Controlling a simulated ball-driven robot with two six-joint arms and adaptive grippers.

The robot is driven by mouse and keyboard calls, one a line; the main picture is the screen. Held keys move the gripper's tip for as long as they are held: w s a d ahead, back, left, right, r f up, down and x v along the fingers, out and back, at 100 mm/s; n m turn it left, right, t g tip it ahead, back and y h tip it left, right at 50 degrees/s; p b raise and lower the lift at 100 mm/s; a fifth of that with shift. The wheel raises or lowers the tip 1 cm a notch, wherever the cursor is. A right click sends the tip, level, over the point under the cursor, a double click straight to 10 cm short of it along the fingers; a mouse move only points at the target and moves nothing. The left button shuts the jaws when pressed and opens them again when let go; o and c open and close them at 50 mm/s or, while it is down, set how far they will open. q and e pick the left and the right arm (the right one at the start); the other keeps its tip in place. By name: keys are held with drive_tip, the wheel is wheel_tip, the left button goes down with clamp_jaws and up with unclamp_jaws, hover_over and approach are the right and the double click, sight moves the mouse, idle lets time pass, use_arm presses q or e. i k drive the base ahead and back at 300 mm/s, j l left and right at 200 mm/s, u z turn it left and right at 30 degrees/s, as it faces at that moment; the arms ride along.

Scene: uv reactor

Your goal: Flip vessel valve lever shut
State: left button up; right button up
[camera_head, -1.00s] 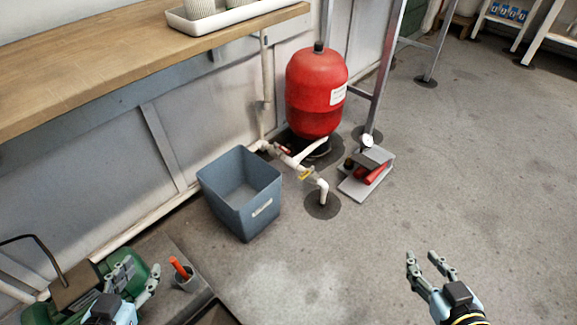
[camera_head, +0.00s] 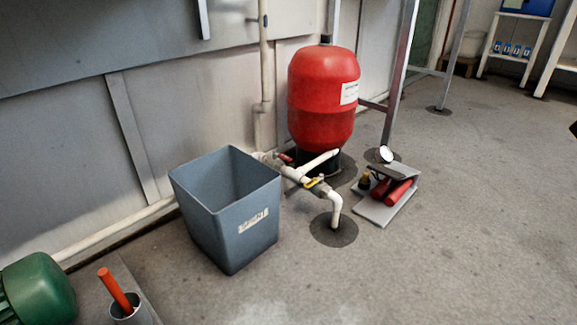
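The red pressure vessel (camera_head: 320,98) stands upright by the wall in the head view, with a white label on its right side. White pipework (camera_head: 317,164) runs at its base and bends down into the floor at a dark round plate. A small red lever (camera_head: 285,157) sits on the pipe at the vessel's lower left. A yellow lever (camera_head: 314,182) sits on the pipe nearer the floor bend. The exact angle of each lever is too small to tell.
A grey-blue open bin (camera_head: 228,215) stands left of the pipes. A grey stand with red cylinders and a gauge (camera_head: 385,190) is to their right. A green motor-like body (camera_head: 37,290) and a cup with an orange handle (camera_head: 127,308) are lower left. Floor at right is clear.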

sight(282, 156)
drive_tip(key=i+l+u, duration=0.2)
drive_tip(key=u, duration=0.9)
drive_tip(key=i+l+u, duration=0.2)
drive_tip(key=l+u, duration=0.25)
drive_tip(key=l, duration=0.4)
drive_tip(key=l+u, duration=0.4)
drive_tip(key=l, duration=1.6)
